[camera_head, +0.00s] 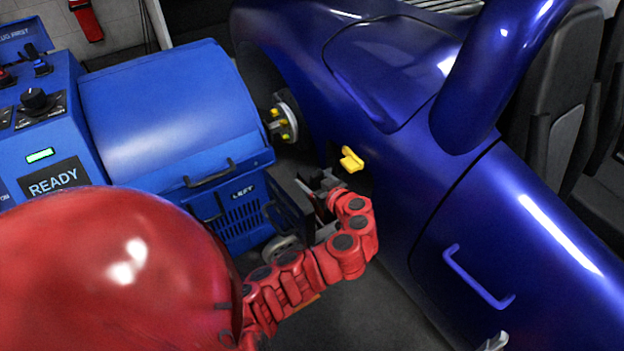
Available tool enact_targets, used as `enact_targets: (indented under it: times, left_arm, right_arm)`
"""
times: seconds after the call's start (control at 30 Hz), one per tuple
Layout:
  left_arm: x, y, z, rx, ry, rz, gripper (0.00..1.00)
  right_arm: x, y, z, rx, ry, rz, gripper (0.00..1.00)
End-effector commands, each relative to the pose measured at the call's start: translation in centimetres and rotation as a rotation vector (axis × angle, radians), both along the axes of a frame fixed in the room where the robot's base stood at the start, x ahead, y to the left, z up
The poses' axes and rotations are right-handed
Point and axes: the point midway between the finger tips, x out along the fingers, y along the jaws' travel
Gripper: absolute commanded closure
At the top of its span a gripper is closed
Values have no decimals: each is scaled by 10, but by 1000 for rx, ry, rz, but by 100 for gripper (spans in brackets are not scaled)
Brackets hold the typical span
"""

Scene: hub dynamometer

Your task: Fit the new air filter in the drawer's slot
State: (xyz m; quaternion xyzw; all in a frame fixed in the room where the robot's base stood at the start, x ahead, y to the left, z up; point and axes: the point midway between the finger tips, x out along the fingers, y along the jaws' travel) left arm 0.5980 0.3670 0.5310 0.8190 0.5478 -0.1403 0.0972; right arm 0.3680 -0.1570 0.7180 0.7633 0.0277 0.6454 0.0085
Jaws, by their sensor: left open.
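My left gripper (319,182) is at the end of the red arm that comes in from the lower left. It is open and sits beside a dark, pulled-out drawer (290,207) low on the blue dynamometer unit. The fingers are small and partly hidden by my wrist. I cannot make out the air filter, and the drawer's slot is not clearly visible. I cannot tell whether the fingers touch the drawer. My right gripper is not in view.
The blue unit (170,110) has a READY sign and a grille marked LEFT. A wheel hub (285,118) is between it and the blue car (400,150). A yellow handle (351,160) is just above my gripper. Dark floor (365,315) is clear at the bottom.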

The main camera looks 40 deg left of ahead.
Motion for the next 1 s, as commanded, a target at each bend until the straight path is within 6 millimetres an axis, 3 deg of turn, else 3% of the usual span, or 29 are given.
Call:
enact_targets:
  times: [0.17,0.4,0.5,0.7,1.0]
  left_arm:
    - [0,-1,5,0,0,-1,20]
    - [-16,-44,20,-3,-2,-5,20]
    - [-26,-67,32,-5,1,-5,20]
    - [-36,-89,40,-3,3,-2,20]
    - [-43,-105,43,0,1,0,20]
  right_arm:
    - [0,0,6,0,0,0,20]
    - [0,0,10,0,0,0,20]
    - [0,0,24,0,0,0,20]
    - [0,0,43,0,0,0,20]
    - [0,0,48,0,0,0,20]
